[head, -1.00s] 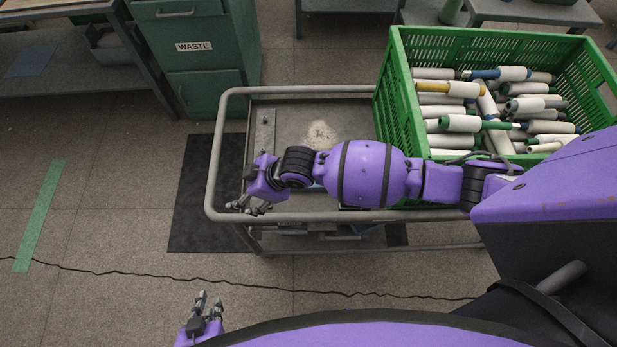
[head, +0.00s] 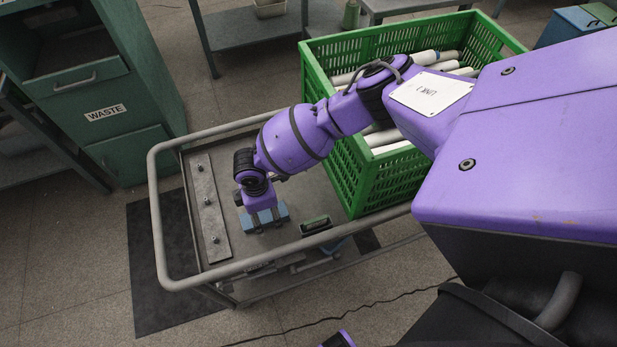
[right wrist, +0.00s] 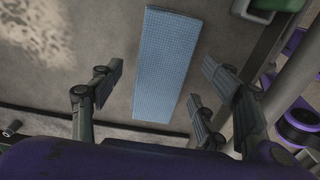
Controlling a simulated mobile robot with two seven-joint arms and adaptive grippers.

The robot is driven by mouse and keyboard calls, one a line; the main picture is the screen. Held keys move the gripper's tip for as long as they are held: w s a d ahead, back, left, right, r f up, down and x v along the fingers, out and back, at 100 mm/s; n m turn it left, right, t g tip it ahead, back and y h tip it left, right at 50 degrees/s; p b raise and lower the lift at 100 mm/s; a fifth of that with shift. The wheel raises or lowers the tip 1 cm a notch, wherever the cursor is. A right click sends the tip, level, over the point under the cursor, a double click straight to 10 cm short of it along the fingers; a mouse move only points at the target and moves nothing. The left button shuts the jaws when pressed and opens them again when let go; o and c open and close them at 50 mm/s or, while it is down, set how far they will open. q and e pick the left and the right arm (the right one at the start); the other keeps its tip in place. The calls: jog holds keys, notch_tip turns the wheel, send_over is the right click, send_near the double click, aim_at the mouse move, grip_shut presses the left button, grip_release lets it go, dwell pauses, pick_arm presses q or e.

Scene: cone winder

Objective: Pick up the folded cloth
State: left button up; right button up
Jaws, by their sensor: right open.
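The folded cloth (right wrist: 165,62) is a light blue, finely checked strip lying flat on the cart top. In the head view the cloth (head: 282,212) is partly hidden under my right gripper (head: 265,225). In the right wrist view my right gripper (right wrist: 158,85) is open, with its fingers spread on both sides of the cloth and nothing held. The fingers look close to the cart top, but I cannot tell whether they touch it. My left gripper's fingers are not in view.
The metal cart (head: 172,250) has a raised tube rail around its edge. A green crate (head: 350,172) of yarn cones stands to the right. A bolted bar (head: 208,205) lies left of the gripper, and a small dark-green item (head: 316,225) lies right. A WASTE cabinet (head: 130,140) stands behind left.

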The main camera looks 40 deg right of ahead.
jog(key=shift+w+a+f, duration=0.1)
jog(key=shift+f, duration=0.55)
jog(key=shift+c, duration=0.9)
jog(key=c, duration=1)
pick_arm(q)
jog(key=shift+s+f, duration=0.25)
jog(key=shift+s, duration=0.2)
pick_arm(e)
jog(key=shift+c, duration=0.2)
jog(key=shift+r, duration=0.1)
